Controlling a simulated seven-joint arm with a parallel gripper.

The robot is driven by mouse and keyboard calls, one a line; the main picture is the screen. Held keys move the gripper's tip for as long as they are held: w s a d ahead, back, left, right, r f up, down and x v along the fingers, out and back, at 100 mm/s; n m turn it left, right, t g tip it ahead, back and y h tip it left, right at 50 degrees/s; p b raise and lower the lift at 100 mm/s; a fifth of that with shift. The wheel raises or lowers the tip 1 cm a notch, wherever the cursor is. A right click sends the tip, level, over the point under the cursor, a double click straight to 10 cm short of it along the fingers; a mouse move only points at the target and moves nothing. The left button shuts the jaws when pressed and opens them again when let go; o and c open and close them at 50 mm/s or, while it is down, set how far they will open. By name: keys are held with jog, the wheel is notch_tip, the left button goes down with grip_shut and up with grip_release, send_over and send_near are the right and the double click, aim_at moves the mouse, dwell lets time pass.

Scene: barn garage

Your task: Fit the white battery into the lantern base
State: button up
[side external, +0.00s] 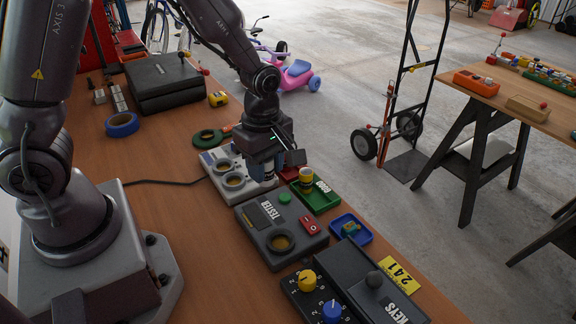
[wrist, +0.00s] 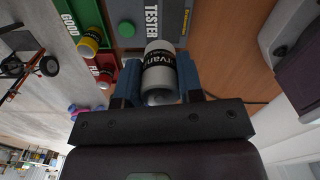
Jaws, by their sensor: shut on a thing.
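The white battery (wrist: 160,70) is a white cylinder with a dark band and part of a printed name, in the middle of the wrist view. My gripper (wrist: 160,85) is shut on it, with a blue finger on each side. In the side external view my gripper (side external: 263,172) points down over the right part of a pale box with round wells (side external: 213,172); the battery is mostly hidden there. I cannot tell whether its lower end is in a well or above the box. Nothing is clearly recognisable as the lantern base.
A dark tester (side external: 262,240) with a round well stands in front. Close right are the green GOOD tray (side external: 327,200) with a yellow battery (side external: 306,180), and a red tray (side external: 288,173). A blue tray (side external: 362,236) and a KEYS box (side external: 350,262) lie nearer.

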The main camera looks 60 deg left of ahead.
jog(key=shift+s+a+r, duration=0.15)
jog(key=shift+s+a, duration=0.05)
jog(key=shift+s, duration=0.15)
jog(key=a+f+n, duration=0.1)
jog(key=a+n, duration=0.1)
jog(key=a, duration=0.4)
jog(key=w+a+f+n, duration=0.1)
jog(key=a+f+n, duration=0.1)
jog(key=a, duration=0.4)
jog(key=a+f+n, duration=0.1)
jog(key=a, duration=0.5)
jog(key=shift+w+a+f+n, duration=0.2)
jog(key=shift+w+n, duration=0.1)
jog(key=shift+n, duration=0.1)
jog(key=shift+a+f+n, duration=0.65)
jog(key=shift+a+n, duration=1.05)
jog(key=shift+a, duration=7.85)
jog(key=shift+s+f, duration=0.15)
jog(key=shift+f, duration=2.35)
jog(key=shift+f, duration=0.55)
jog(key=o, duration=0.7)
